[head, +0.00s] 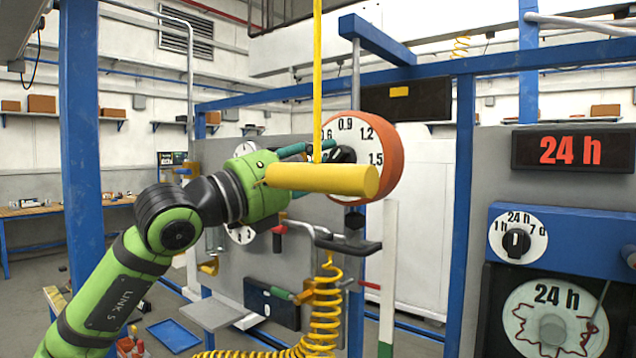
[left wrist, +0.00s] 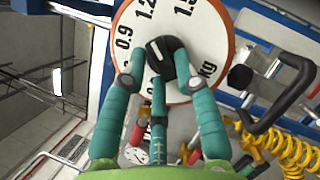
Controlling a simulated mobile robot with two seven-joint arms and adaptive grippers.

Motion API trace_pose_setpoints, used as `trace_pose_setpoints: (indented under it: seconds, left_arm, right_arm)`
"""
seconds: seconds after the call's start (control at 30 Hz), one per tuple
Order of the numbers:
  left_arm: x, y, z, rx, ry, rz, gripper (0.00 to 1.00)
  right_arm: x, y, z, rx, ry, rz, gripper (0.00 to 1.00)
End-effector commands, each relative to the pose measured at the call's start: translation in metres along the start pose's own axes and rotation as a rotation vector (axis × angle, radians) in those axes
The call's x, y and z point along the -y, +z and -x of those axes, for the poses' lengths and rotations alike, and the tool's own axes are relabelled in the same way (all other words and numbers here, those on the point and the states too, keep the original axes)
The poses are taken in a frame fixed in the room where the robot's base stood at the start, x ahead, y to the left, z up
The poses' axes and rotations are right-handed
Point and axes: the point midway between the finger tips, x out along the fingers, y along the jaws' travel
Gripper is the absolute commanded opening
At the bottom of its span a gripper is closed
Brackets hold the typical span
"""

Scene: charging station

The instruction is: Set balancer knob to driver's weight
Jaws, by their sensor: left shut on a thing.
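The balancer knob (head: 343,155) is black and sits at the centre of a white dial (head: 349,126) in a round orange housing (head: 384,148). The dial reads 0.6, 0.9, 1.2 and 1.5. My left gripper (head: 322,150) reaches the dial from the left, its teal fingers closed on the knob. In the left wrist view the fingers (left wrist: 160,82) are around the knob (left wrist: 166,58), and "kg" shows on the dial. A yellow cylinder hides the dial's lower part in the head view. I cannot tell exactly which number the knob points to. My right gripper is out of view.
The yellow cylinder (head: 330,179) and a vertical yellow strip (head: 317,60) stand close to my left gripper. Below are a black handle (head: 345,243) and a coiled yellow hose (head: 325,305). At right are a red "24 h" display (head: 570,150) and another knob dial (head: 517,241).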

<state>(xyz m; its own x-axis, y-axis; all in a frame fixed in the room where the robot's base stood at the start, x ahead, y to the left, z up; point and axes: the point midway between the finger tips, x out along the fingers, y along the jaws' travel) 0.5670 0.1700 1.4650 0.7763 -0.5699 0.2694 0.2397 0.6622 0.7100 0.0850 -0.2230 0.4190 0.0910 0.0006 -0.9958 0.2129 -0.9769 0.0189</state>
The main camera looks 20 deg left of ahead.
Motion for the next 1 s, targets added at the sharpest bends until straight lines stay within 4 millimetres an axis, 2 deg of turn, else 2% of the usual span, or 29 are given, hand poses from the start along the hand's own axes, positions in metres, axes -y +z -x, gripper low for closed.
trace_pose_setpoints:
  seconds: [0.3, 0.33, 0.37, 0.77, 0.87, 1.0]
  left_arm:
    - [0.000, 0.004, -0.001, 0.008, 0.001, 0.009, 0.00]
    - [0.000, 0.004, -0.001, 0.008, 0.001, 0.008, 0.38]
    - [0.000, 0.004, -0.001, 0.008, 0.001, 0.008, 0.50]
    - [-0.001, 0.001, 0.003, 0.002, 0.002, 0.006, 0.52]
    - [-0.001, 0.000, 0.014, 0.001, 0.003, 0.005, 0.52]
    - [-0.001, 0.000, 0.042, -0.002, 0.003, 0.003, 0.52]
  right_arm:
    - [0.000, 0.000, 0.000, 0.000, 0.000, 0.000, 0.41]
    - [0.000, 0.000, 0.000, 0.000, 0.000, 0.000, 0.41]
    - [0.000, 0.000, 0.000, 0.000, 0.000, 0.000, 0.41]
    - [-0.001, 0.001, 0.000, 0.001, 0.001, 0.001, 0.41]
    - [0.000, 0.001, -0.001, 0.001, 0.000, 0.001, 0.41]
    - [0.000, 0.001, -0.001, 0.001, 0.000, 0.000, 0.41]
